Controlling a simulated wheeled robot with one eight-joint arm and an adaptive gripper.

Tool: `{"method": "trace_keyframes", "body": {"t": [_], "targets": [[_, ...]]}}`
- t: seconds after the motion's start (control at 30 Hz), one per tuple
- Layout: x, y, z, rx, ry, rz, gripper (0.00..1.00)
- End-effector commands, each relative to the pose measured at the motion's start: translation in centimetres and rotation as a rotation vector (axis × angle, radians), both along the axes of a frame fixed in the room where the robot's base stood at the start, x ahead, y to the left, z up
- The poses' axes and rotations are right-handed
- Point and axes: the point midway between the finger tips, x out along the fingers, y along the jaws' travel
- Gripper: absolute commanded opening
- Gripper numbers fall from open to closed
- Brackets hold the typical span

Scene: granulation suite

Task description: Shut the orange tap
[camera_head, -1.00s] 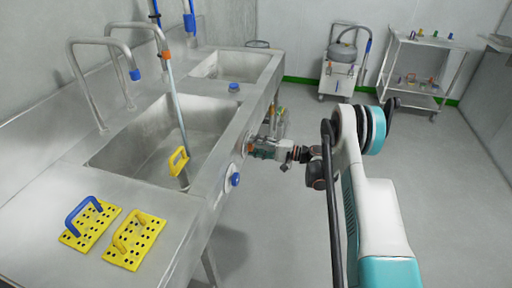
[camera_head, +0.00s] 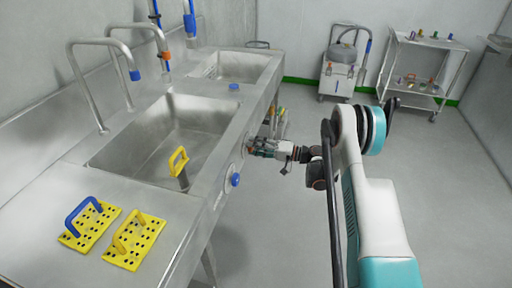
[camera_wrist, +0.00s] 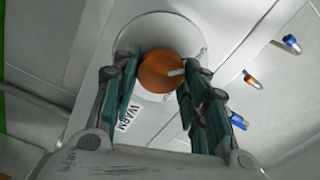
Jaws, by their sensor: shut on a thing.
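The orange tap (camera_wrist: 160,72) is a round knob with a pale pointer mark on a white disc, on the sink's front panel. A "WARM" label is beside it in the wrist view. My gripper (camera_wrist: 159,80) has its teal fingers closed on opposite sides of the knob. In the head view my gripper (camera_head: 259,148) reaches the sink front from the right and mostly hides the knob. The orange-tipped spout (camera_head: 164,55) shows no water stream. A blue knob (camera_head: 235,180) sits lower on the same front.
The steel sink (camera_head: 130,150) has a yellow-handled tool (camera_head: 179,162) in its near basin. Yellow perforated plates with handles (camera_head: 138,240) lie on the near counter. A wheeled cart (camera_head: 340,70) and a shelf trolley (camera_head: 415,93) stand at the back. Floor to the right is clear.

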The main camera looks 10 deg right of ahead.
Motion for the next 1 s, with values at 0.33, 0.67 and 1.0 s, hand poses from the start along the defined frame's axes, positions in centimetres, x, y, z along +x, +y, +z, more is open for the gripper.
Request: {"method": "trace_keyframes", "body": {"t": [0.33, 0.67, 1.0], "targets": [[-0.1, 0.0, -0.1, -0.003, 0.0, 0.001, 0.61], [-0.1, -0.2, -0.1, -0.001, 0.0, 0.0, 0.61], [-2.6, -4.7, -0.1, -0.001, 0.0, -0.003, 0.61]]}}
